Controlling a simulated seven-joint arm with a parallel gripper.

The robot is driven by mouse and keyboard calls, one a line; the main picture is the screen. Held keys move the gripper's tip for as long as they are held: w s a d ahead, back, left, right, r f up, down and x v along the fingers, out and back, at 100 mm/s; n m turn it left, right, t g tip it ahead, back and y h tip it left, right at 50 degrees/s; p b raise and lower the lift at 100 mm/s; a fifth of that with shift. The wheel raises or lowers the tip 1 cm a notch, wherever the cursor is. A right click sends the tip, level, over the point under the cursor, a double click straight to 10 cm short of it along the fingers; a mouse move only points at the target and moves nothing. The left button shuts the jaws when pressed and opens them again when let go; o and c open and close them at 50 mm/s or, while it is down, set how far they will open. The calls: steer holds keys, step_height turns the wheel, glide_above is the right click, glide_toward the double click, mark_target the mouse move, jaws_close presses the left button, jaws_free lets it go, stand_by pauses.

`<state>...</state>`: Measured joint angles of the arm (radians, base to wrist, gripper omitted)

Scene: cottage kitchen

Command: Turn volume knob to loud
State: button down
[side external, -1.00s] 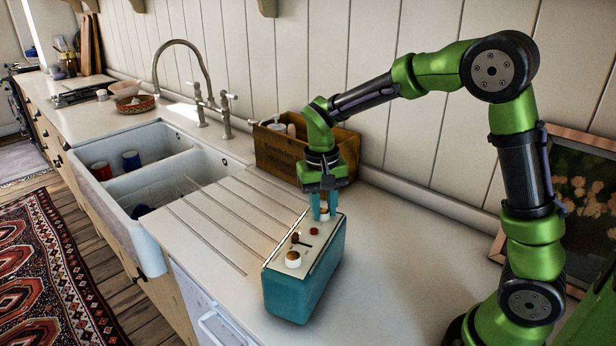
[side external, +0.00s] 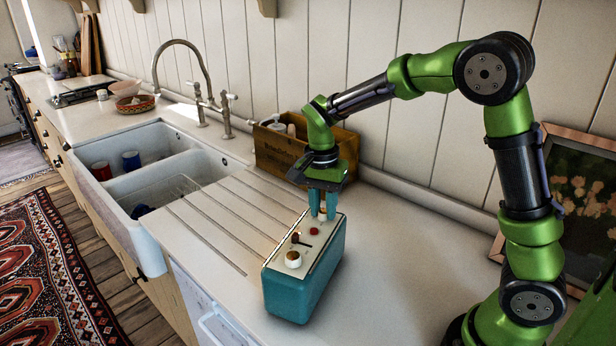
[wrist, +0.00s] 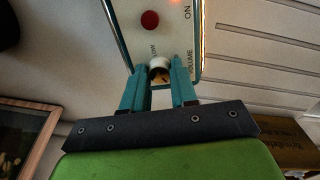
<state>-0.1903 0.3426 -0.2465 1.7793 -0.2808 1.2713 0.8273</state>
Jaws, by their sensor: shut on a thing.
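A teal box-shaped radio (side external: 303,292) with a pale top panel stands on the counter. A white volume knob (wrist: 160,64) sits at the panel's far end, with "VOLUME" and "LOW" lettering beside it in the wrist view. My gripper (side external: 323,214) points down over that end, its teal fingers shut on the knob, one on each side. The fingers also show in the wrist view (wrist: 159,76). The knob's exact setting cannot be read. The panel also carries a red button (side external: 314,231), a dark lever (side external: 298,239) and another white knob (side external: 293,259).
A wooden crate (side external: 275,155) with bottles stands behind the radio against the wall. A white sink (side external: 150,185) and tap are to the left. A framed picture (side external: 575,200) leans at the right. The counter right of the radio is clear.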

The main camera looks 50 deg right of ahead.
mark_target(320, 210)
stand_by(0.5)
steer(key=c, duration=0.9)
jaws_free()
steer(key=r, duration=1.7)
steer(key=shift+w+a, duration=0.1)
steer(key=shift+w, duration=0.3)
